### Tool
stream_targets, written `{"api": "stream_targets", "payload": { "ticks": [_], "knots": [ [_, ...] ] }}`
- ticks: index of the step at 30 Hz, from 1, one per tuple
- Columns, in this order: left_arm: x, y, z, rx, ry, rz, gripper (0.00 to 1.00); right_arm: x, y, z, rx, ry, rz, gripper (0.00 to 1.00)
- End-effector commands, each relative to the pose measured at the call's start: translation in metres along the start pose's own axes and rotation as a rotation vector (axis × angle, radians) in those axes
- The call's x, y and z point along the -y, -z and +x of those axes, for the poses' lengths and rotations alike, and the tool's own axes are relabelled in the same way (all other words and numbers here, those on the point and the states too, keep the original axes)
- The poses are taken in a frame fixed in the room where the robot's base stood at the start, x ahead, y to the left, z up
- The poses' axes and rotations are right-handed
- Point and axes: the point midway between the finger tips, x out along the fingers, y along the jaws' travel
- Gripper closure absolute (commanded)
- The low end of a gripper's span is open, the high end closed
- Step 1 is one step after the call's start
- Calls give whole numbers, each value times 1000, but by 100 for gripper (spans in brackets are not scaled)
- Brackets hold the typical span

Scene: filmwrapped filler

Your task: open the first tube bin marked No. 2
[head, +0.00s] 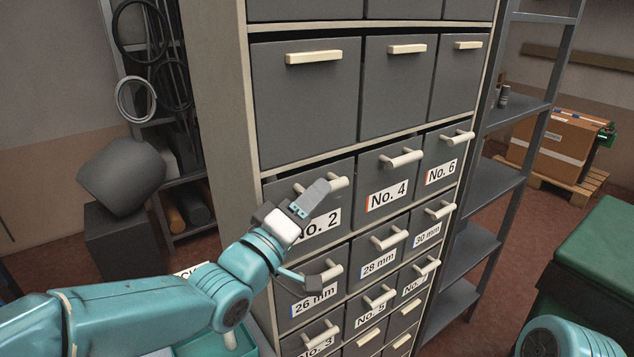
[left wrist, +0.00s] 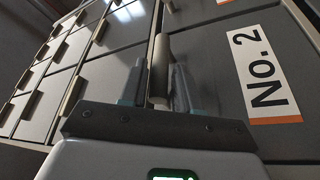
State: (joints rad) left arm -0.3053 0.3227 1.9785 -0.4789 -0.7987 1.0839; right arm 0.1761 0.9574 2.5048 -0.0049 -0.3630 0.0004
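The bin marked No. 2 (head: 288,190) is a dark grey drawer in the left column of the cabinet, and it looks shut. Its pale bar handle (head: 338,182) stands out from the front; the gripper partly covers its label. My left gripper (head: 312,200) is at this handle. In the left wrist view the handle (left wrist: 160,62) lies between the two fingers of the left gripper (left wrist: 157,88), which stand apart, with a gap visible on the left side. The No. 2 label (left wrist: 262,75) is right of them. My right gripper is out of view.
Bins marked No. 4 (head: 385,170) and No. 6 (head: 440,170) are to the right. A 26 mm bin (head: 300,290) with a protruding handle is just below. A metal shelf (head: 490,180) and a green container (head: 600,250) stand at the right.

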Motion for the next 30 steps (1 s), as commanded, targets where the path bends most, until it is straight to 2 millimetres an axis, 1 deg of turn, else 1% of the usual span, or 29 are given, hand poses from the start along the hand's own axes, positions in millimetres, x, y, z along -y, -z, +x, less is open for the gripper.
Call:
{"api": "stream_targets", "payload": {
  "ticks": [1, 4, 12, 13, 14, 15, 16, 23, 26, 30],
  "knots": [
    [-1, 0, 6, 1, 0, 0, 68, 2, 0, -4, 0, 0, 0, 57],
    [0, 0, 11, 1, 0, 0, 68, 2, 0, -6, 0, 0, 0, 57],
    [0, -1, 13, 1, 0, 0, 68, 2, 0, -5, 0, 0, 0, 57],
    [0, -1, 13, 1, 0, 0, 72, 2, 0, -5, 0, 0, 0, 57],
    [0, -1, 13, 1, 0, 0, 82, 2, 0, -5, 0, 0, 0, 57],
    [0, -1, 13, 1, 0, 0, 95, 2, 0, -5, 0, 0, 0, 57],
    [0, 0, 13, 1, 0, 0, 100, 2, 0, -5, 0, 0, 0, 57],
    [1, -1, 12, 0, -2, 3, 100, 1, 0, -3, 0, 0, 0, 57],
    [1, -4, 11, 0, -7, 13, 100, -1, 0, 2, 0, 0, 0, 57],
    [2, -10, 9, 0, -20, 42, 100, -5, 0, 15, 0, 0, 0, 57]
  ]
}}
